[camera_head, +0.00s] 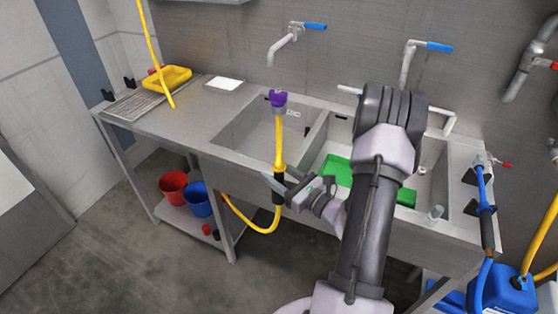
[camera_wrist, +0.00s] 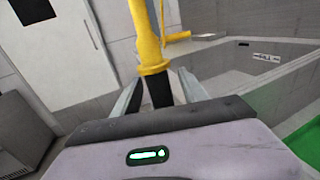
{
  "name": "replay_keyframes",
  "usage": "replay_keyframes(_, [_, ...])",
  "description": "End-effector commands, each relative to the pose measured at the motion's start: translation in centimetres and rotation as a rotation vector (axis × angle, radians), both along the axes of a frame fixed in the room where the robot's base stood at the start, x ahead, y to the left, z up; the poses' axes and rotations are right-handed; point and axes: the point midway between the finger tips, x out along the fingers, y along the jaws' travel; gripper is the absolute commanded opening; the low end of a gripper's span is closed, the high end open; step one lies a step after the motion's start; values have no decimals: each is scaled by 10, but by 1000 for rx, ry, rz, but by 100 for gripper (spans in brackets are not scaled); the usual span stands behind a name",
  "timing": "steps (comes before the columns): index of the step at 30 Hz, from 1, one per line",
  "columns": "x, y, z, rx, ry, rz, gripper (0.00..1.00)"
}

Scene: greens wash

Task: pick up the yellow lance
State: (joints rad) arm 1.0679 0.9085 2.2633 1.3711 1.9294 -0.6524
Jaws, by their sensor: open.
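The yellow lance (camera_head: 279,145) stands upright at the front of the left sink basin, with a purple nozzle (camera_head: 278,99) on top and a black grip (camera_head: 278,191) below. A yellow hose loops from its lower end. In the wrist view the lance's yellow collar and tube (camera_wrist: 153,55) rise ahead of my gripper (camera_wrist: 160,90), with the black grip between the two fingers. In the head view my gripper (camera_head: 278,184) is at the black grip, coming from the right. The fingers are open, with visible gaps beside the grip. What supports the lance is hidden.
The steel sink unit (camera_head: 195,117) has a green board (camera_head: 337,170) in its right basin. A yellow tray (camera_head: 167,77) sits at the far left. Red (camera_head: 173,187) and blue (camera_head: 198,199) buckets stand on the lower shelf. A blue lance (camera_head: 485,205) hangs at the right end.

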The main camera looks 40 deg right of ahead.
Motion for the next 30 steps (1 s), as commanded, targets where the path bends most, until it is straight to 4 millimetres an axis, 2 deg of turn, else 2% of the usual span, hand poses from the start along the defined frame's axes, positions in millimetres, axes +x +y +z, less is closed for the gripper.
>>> replay_keyframes(1, [10,2,-3,-3,-1,4,51])
replay_keyframes(4, [21,2,-1,-2,0,2,51])
replay_keyframes(11, [23,2,0,0,0,0,49])
replay_keyframes(17, [22,2,0,0,1,1,9])
replay_keyframes(26, [22,2,3,-1,0,1,9])
replay_keyframes(30, [22,2,36,-3,-1,0,9])
